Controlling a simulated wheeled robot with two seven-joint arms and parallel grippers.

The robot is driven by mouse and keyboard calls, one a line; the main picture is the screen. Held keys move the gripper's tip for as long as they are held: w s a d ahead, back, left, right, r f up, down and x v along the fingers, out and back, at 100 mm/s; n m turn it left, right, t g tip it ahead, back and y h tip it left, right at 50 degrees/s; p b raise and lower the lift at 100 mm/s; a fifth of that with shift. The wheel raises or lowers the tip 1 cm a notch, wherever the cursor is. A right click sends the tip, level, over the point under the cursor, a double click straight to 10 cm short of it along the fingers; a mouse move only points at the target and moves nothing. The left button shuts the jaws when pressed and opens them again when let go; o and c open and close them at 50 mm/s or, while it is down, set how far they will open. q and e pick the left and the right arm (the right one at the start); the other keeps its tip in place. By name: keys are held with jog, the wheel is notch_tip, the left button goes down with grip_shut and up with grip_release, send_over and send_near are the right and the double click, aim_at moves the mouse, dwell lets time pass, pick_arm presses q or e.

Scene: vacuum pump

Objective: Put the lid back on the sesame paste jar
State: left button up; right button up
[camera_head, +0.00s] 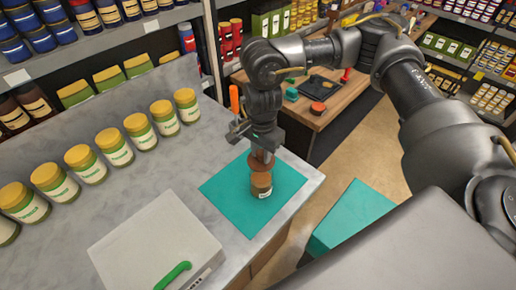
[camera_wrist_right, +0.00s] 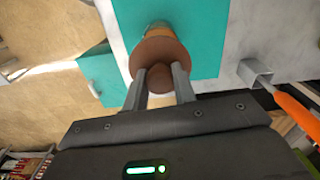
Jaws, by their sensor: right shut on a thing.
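The sesame paste jar (camera_head: 261,186) stands upright on a teal mat (camera_head: 228,193) on the grey counter. It has a pale label low on its side. My right gripper (camera_head: 262,153) is directly above it, pointing down. It is shut on the knob of the brown round lid (camera_head: 261,164). In the right wrist view the two fingers (camera_wrist_right: 160,85) pinch the knob, and the lid (camera_wrist_right: 160,48) covers most of the jar (camera_wrist_right: 160,26). The lid is at the jar's mouth; I cannot tell whether it rests on the rim. My left gripper is out of view.
A row of yellow-lidded jars (camera_head: 118,150) stands on the counter to the left. A white box with a green handle (camera_head: 155,245) is in front. An orange-handled tool (camera_head: 234,98) stands close behind my right gripper. A wooden table (camera_head: 325,105) stands behind.

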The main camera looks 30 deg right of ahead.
aim_at(261, 165)
jog(key=shift+s+f, duration=0.2)
jog(key=shift+f, duration=0.05)
jog(key=shift+d+f+b, duration=0.15)
jog(key=shift+f+b, duration=0.2)
jog(key=f, duration=0.1)
jog(key=f+b, duration=0.2)
jog(key=shift+w+f, duration=0.25)
jog(key=shift+w, duration=0.05)
jog(key=shift+s+f+b, duration=0.1)
jog(key=shift+f+b, duration=0.5)
jog(key=shift+b, duration=0.2)
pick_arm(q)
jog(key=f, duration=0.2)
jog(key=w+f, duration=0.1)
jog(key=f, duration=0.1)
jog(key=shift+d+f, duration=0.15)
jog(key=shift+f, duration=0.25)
pick_arm(e)
jog(key=shift+f, duration=0.25)
pick_arm(q)
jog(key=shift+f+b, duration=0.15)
jog(key=shift+b, duration=0.15)
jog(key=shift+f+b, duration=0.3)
jog(key=shift+b, duration=0.05)
pick_arm(e)
jog(key=shift+f, duration=0.1)
jog(key=o, duration=1.5)
